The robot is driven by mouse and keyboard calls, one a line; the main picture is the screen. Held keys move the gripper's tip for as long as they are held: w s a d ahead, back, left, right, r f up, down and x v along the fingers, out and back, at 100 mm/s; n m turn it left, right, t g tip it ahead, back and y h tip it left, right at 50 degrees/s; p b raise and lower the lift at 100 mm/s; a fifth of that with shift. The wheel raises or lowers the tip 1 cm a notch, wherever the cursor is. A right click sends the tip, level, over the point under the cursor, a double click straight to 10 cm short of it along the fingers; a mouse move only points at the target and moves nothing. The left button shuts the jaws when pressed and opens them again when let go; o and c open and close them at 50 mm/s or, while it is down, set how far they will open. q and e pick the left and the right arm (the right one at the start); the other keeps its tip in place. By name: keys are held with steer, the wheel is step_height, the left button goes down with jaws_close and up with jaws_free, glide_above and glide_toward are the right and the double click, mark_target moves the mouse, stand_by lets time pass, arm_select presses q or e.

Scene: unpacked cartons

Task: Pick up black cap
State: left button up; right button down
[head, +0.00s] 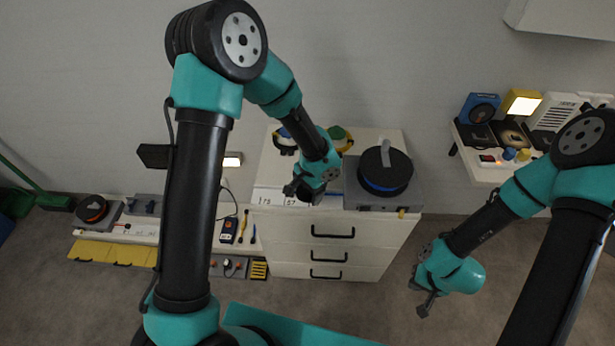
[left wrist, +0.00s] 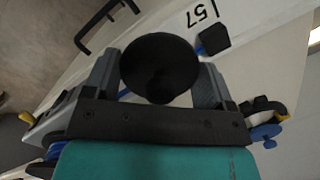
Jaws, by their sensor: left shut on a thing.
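The black cap (left wrist: 160,66) is a dark round piece between the two grey fingers of my left gripper (head: 304,194) in the left wrist view. The gripper is shut on it, above the front part of the white cabinet top. In the head view the cap is too dark and small to tell apart from the gripper. My right gripper (head: 422,292) is empty, with its fingers apart, low over the floor to the right of the cabinet.
The white drawer cabinet (head: 330,230) has a grey device with a black and blue disc (head: 385,171) at its right. Small yellow, blue and green items (head: 338,137) stand at the back. A shelf (head: 480,165) with boxes is at right, a low bench (head: 145,235) at left.

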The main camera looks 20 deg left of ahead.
arm_select(q)
steer(key=shift+s+d+r, duration=0.1)
steer(key=shift+s+d, duration=0.05)
steer(key=shift+s, duration=0.35)
steer(key=shift+s+d, duration=0.15)
steer(key=shift+s, duration=0.3)
steer(key=shift+w, duration=0.15)
steer(key=shift+w+r, duration=0.25)
steer(key=w+d+r+n, duration=0.1)
steer(key=w+d+r, duration=0.2)
steer(key=r, duration=0.3)
steer(key=w+d+r+n, duration=0.2)
steer(key=w+d+r, duration=0.2)
steer(key=w+r, duration=0.2)
steer(key=shift+w+r, duration=0.3)
steer(key=shift+r, duration=0.35)
steer(key=shift+d, duration=0.1)
